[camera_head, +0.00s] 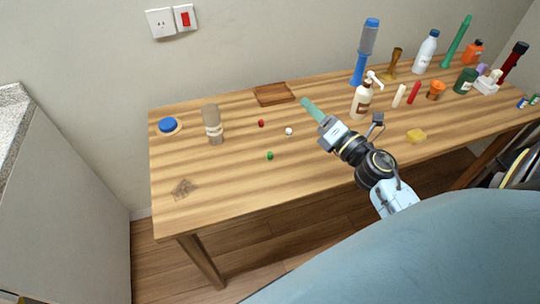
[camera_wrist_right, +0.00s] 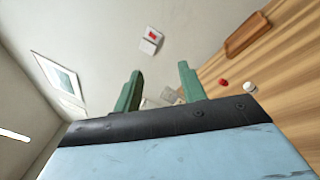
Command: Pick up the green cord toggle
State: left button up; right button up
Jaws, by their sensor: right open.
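The green cord toggle (camera_head: 270,155) is a small dark green piece lying on the wooden table (camera_head: 230,190), left of my right arm in the head view. My right gripper (camera_head: 307,104) reaches over the table, up and to the right of the toggle and apart from it. In the right wrist view its two green fingers (camera_wrist_right: 159,90) stand apart with nothing between them. The toggle does not show in the right wrist view. My left gripper is not in view.
A red piece (camera_head: 261,123) and a white piece (camera_head: 289,131) lie near the toggle. A brown wooden tray (camera_head: 274,94) is behind them, a jar (camera_head: 213,124) to the left. Several bottles, including a pump bottle (camera_head: 361,99), crowd the right. The table's front left is mostly clear.

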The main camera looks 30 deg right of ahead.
notch_tip(320, 180, down, 4)
jog(key=n+g+y, duration=0.3)
jog(key=n+y, duration=0.2)
jog(key=n, duration=0.3)
jog(key=n+g+y, duration=0.1)
jog(key=n+g, duration=0.5)
jog(key=n, duration=0.1)
send_near(271, 153)
jog(key=v, duration=0.4)
jog(key=shift+d+r, duration=0.2)
jog(key=shift+r, duration=0.2)
jog(key=shift+f, duration=0.3)
jog(key=x, duration=1.3)
jog(key=shift+s+a, duration=0.15)
jog(key=shift+c, duration=0.4)
grip_shut()
